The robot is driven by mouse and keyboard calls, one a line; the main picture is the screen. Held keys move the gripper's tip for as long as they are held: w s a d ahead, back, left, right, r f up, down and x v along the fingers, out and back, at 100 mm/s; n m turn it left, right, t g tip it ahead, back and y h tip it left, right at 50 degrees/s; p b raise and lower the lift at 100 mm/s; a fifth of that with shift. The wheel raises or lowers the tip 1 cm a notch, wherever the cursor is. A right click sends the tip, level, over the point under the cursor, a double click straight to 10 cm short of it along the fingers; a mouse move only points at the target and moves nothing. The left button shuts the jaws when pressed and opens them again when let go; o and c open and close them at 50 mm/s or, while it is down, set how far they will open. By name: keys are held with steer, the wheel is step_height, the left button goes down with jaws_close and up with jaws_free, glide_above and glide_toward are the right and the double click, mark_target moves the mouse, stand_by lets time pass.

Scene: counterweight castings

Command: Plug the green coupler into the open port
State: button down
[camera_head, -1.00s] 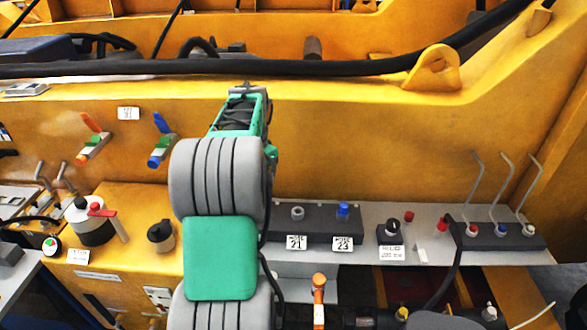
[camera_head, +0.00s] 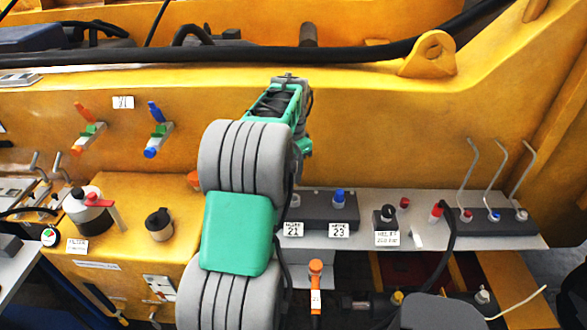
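My arm reaches up the middle of the view, and my gripper (camera_head: 289,80) is at its far end in front of the yellow wall. Its fingers are too small and hidden to read, and I see nothing clearly held. I cannot make out a separate green coupler. A dark port block (camera_head: 320,208) lies on the grey shelf right of my arm. It has a bare metal fitting (camera_head: 294,200) over label 21, partly beside my arm, and a blue-capped fitting (camera_head: 339,197) over label 23. Which port is open is unclear.
Orange (camera_head: 87,131) and blue (camera_head: 157,131) handled fittings with green parts are on the wall at left. A black pot with a red handle (camera_head: 90,212) stands at lower left. Metal rods (camera_head: 499,170) rise at right. A thick black hose (camera_head: 350,56) crosses behind.

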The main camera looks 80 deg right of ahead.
steer(key=shift+f+b, duration=0.9)
steer(key=shift+f, duration=1.15)
steer(key=shift+f+b, duration=0.65)
steer(key=shift+f, duration=1.2)
steer(key=c, duration=1)
jaws_free()
steer(key=shift+c, duration=0.2)
step_height(320, 180, up, 8)
steer(key=shift+f+b, duration=0.1)
steer(key=shift+b, duration=0.5)
steer(key=shift+w, duration=0.1)
